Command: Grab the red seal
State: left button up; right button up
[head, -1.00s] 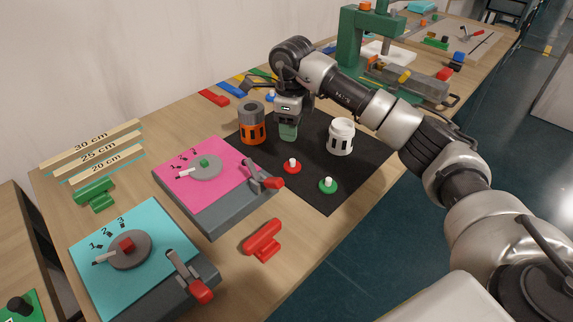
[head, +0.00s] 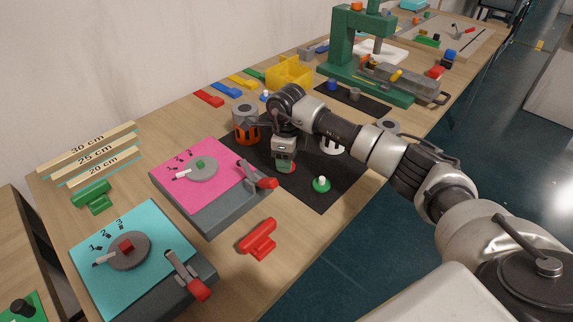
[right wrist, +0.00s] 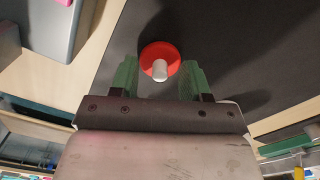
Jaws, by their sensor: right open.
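The red seal (right wrist: 153,54) is a flat red disc with a white knob and lies on the black mat (head: 318,195). In the right wrist view it sits just ahead of and partly between the green fingers of my right gripper (right wrist: 159,77). The fingers stand apart on either side of the knob, with nothing held. In the head view my right gripper (head: 285,167) is low over the mat and hides most of the red seal. My left gripper is not in view.
A green seal (head: 321,185) lies on the mat to the right. An orange-and-grey holder (head: 246,128) stands behind left, and a white holder (head: 331,146) is partly behind my arm. A pink-topped box (head: 205,175) with a red-handled lever is close on the left.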

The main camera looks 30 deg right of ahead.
grip_shut()
jog(key=shift+r, duration=0.15)
